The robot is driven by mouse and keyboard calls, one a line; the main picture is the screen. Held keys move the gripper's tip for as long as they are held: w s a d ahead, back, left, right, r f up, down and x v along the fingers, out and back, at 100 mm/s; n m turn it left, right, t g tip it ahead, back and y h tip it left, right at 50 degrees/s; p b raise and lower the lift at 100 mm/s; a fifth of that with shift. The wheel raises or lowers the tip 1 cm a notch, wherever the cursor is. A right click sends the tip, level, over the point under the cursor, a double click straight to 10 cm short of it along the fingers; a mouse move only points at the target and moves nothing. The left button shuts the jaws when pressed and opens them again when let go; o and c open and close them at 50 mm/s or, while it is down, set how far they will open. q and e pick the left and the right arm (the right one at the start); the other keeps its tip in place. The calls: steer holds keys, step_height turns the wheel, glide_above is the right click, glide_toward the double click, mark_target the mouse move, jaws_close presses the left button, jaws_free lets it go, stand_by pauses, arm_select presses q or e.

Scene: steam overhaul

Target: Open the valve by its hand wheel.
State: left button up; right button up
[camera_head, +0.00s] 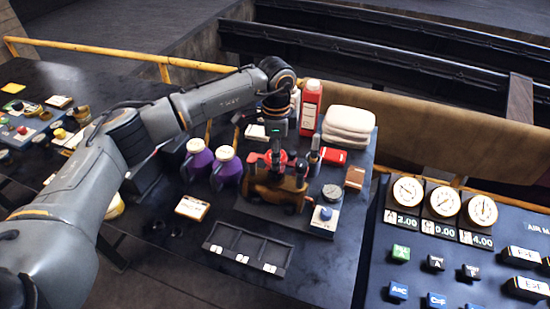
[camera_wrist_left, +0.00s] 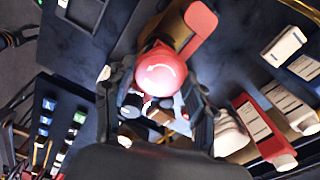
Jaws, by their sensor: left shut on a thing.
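The valve has a brown, bronze-like body (camera_head: 272,192) and sits on a dark plate on the workbench. Its red hand wheel (camera_head: 267,160) is on top, partly hidden by my left gripper (camera_head: 277,148). In the left wrist view the red wheel (camera_wrist_left: 160,72) shows a white curved arrow, and a red lever-like part (camera_wrist_left: 200,30) lies beside it. My left gripper's fingers stand on either side of the red wheel and are shut on it. The exact finger contact is partly hidden. My right gripper is in neither view.
Two purple jugs (camera_head: 227,169) stand left of the valve. A red bottle (camera_head: 310,106) and folded white towels (camera_head: 348,124) are behind it. A black compartment tray (camera_head: 247,250) lies in front. A small gauge box (camera_head: 323,219) is close on the right. A gauge panel (camera_head: 440,245) stands further right.

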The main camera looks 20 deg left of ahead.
arm_select(q)
steer(key=n+p, duration=0.1)
steer(key=n, duration=0.2)
steer(key=shift+r+n, duration=0.1)
steer(key=shift+n, duration=0.3)
steer(key=shift+r+n+p, duration=0.1)
steer(key=shift+n+p, duration=0.3)
steer(key=shift+p, duration=0.05)
steer(key=p, duration=0.4)
steer(key=shift+w+r+n, duration=0.1)
steer(key=shift+r+n, duration=0.05)
steer(key=shift+n, duration=0.15)
steer(key=shift+p, duration=0.95)
steer(key=shift+f, duration=0.25)
steer(key=o, duration=1.3)
steer(key=shift+f, duration=0.1)
steer(key=shift+c, duration=1.1)
